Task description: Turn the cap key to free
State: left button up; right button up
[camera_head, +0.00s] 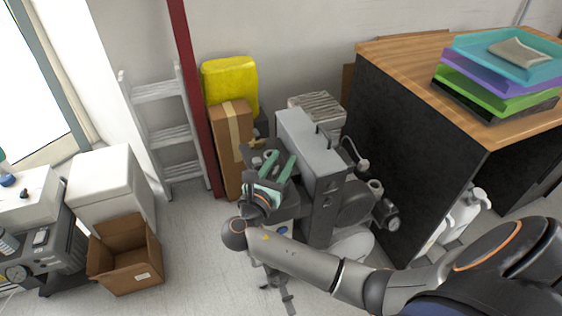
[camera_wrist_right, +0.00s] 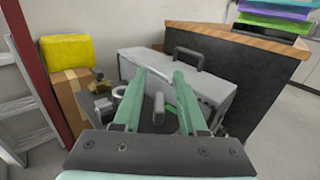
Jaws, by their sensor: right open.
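My right gripper (camera_head: 281,155) is open, with its two green fingers above the compressor unit with the grey box-shaped housing (camera_head: 308,148). In the right wrist view the fingers (camera_wrist_right: 157,76) are spread and hold nothing. A small dark upright piece (camera_wrist_right: 158,106), perhaps the cap key, shows in the gap between them, lower than the tips. I cannot tell its turned position or whether a finger touches it. My right wrist hides part of the compressor in the head view. My left gripper is not seen.
A tall cardboard box (camera_head: 231,150) and a yellow case (camera_head: 230,82) stand behind left. A black-sided wooden-topped counter (camera_head: 420,130) with stacked trays (camera_head: 500,78) rises at the right. An open carton (camera_head: 125,255) lies left on the floor. Floor between carton and compressor is clear.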

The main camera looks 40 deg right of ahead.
grip_shut()
dwell(0.3)
dwell(0.3)
